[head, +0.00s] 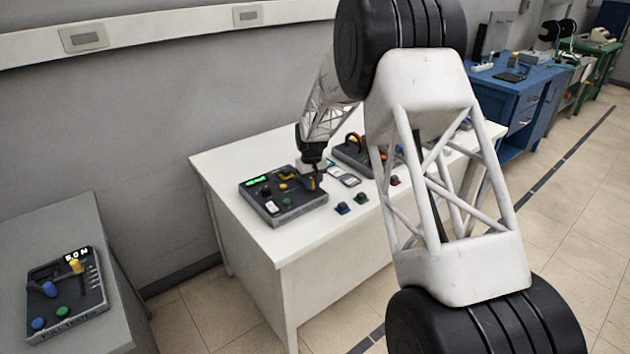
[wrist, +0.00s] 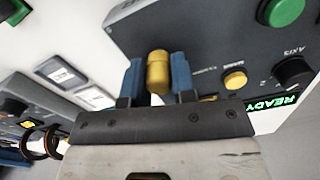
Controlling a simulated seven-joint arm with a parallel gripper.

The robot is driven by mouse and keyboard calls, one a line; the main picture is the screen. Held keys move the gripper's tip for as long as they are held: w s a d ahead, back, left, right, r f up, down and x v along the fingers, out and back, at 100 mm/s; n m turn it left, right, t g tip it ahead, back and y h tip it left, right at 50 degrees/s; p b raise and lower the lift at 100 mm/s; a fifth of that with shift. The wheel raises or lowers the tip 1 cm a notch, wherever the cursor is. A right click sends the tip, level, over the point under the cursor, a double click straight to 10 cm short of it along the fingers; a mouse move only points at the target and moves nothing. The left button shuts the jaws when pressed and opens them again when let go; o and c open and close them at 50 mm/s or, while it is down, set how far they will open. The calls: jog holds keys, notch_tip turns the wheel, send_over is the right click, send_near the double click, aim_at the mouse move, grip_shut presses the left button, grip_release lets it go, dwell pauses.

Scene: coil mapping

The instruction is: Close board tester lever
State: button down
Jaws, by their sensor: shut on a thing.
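The board tester (head: 258,189) is a dark grey box with a lit green display on the white table. In the wrist view its panel (wrist: 205,35) fills the upper right, and the display (wrist: 272,103) reads READY. The lever's yellow, rounded handle (wrist: 158,72) stands between the two blue fingers of my gripper (wrist: 159,82). My gripper is shut on this handle. In the head view my gripper (head: 311,178) is at the tester's right side, and the handle is hard to make out there. The lever's base and pivot are mostly hidden.
Another dark device (head: 352,155) with orange-and-black loops stands behind, to the right. Small blue (head: 342,208), green (head: 361,198) and red (head: 395,181) parts lie on the table. A separate tester (head: 66,295) sits on a grey table at left. My arm hides the table's right part.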

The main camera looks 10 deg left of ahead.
aim_at(300, 193)
jog(key=a+m, duration=0.1)
jog(key=s+a+m, duration=0.1)
jog(key=m, duration=0.1)
jog(key=shift+s+m, duration=0.2)
jog(key=shift+m, duration=0.1)
jog(key=shift+s+a+m, duration=0.15)
jog(key=shift+a+m, duration=0.3)
jog(key=shift+m, duration=0.25)
jog(key=shift+s+a+m, duration=0.15)
jog(key=shift+a+m, duration=0.25)
jog(key=shift+m, duration=0.3)
jog(key=c, duration=1)
grip_release()
jog(key=shift+o, duration=0.2)
notch_tip(300, 193, up, 8)
